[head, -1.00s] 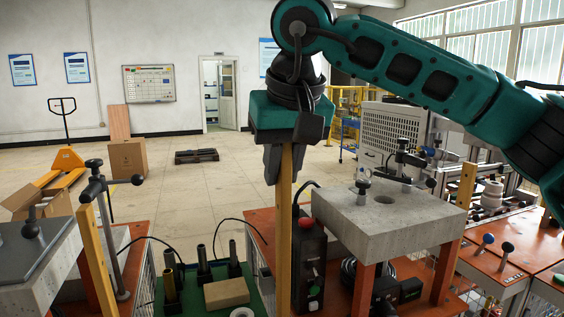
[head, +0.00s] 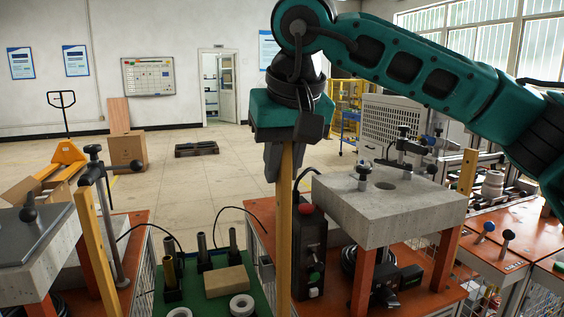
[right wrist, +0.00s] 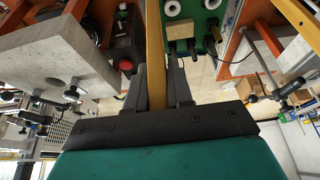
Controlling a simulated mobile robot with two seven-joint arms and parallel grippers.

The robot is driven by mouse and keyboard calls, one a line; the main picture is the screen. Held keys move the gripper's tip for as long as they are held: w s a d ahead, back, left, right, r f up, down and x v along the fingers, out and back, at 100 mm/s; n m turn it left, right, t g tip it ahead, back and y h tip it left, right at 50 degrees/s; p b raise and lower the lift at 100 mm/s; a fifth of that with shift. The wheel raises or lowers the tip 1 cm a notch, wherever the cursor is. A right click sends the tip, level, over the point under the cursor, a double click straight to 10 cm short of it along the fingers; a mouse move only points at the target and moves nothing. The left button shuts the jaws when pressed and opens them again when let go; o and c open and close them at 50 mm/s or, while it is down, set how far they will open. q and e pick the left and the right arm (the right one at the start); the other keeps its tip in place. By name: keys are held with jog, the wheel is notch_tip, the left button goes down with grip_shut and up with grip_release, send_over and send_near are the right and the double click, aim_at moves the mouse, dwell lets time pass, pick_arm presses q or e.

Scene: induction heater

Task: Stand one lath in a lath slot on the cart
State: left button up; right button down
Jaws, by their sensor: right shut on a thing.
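My right gripper (head: 285,165) points down and is shut on the top of a long yellow-brown wooden lath (head: 285,240). The lath hangs upright, and its lower end runs out of the bottom of the head view. In the right wrist view the lath (right wrist: 155,45) sits between the two dark fingers (right wrist: 158,85). A second lath (head: 94,250) stands slightly tilted at the left, and another (head: 467,172) stands at the right behind the concrete block. I cannot make out an empty lath slot. My left gripper is not in view.
A green tray (head: 262,298) with dark tubes, a cardboard-coloured block (head: 226,281) and white rings (head: 242,304) lies left of the held lath. A black control box (head: 311,250) with a red button and a concrete block (head: 340,200) on orange legs stand close on its right.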

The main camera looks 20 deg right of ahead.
aim_at(282, 201)
jog(key=shift+f, duration=0.15)
jog(key=shift+f+b, duration=1.75)
jog(key=shift+f, duration=1.15)
jog(key=c, duration=1.1)
grip_release()
jog(key=shift+o, duration=0.9)
